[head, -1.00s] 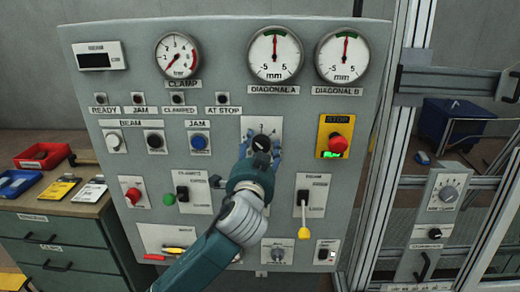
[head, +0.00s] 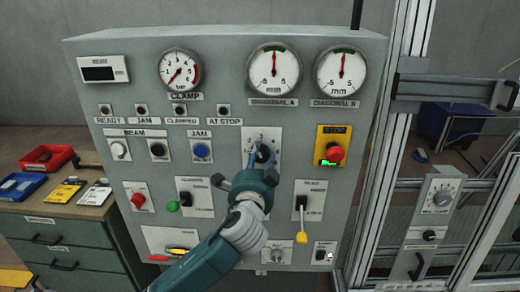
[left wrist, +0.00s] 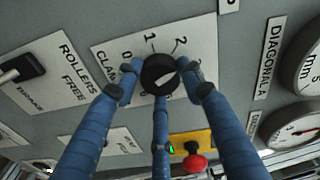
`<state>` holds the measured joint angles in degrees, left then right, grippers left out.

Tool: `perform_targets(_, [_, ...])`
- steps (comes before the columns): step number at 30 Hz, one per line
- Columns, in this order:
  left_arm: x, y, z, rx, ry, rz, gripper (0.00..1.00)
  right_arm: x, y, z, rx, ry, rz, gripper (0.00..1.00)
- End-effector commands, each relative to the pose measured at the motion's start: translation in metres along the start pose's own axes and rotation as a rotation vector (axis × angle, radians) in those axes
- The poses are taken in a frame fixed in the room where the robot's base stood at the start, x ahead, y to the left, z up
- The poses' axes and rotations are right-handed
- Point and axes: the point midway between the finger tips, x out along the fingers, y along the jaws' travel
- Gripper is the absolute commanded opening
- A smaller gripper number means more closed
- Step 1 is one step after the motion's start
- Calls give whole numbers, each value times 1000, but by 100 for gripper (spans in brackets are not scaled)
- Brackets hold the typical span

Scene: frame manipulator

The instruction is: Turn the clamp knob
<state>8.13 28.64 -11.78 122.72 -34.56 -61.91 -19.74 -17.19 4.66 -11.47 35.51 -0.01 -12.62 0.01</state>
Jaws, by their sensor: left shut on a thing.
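The clamp knob (head: 264,154) is round and black, on a white plate in the middle of the grey panel. In the left wrist view the knob (left wrist: 158,75) has a white mark on its face, and the plate around it shows 0, 1 and 2. I cannot tell which number the mark points to. My left gripper (head: 259,157) reaches up to the knob from below. In the left wrist view its blue fingers (left wrist: 159,71) are shut around the knob, one at each side and one below. My right gripper is not in view.
A red stop button (head: 335,154) on a yellow plate sits right of the knob. A yellow-tipped lever (head: 301,219) and a black switch (head: 185,197) are lower down. Dial gauges (head: 274,72) line the top. A metal frame (head: 390,160) stands at the right, a drawer cabinet (head: 60,238) at the left.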

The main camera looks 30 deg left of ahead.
Motion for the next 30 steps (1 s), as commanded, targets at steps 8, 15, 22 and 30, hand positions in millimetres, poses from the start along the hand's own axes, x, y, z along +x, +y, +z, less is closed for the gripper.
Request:
perform_targets(8, [0,-5,-2,214,-9,14,13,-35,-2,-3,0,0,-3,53])
perform_targets(15, [0,-3,-2,334,-15,20,13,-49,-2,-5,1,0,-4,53])
perform_targets(22, [0,-1,-1,386,-18,23,13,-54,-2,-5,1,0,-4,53])
perform_targets(30, [0,0,-1,395,-19,23,13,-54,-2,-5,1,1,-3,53])
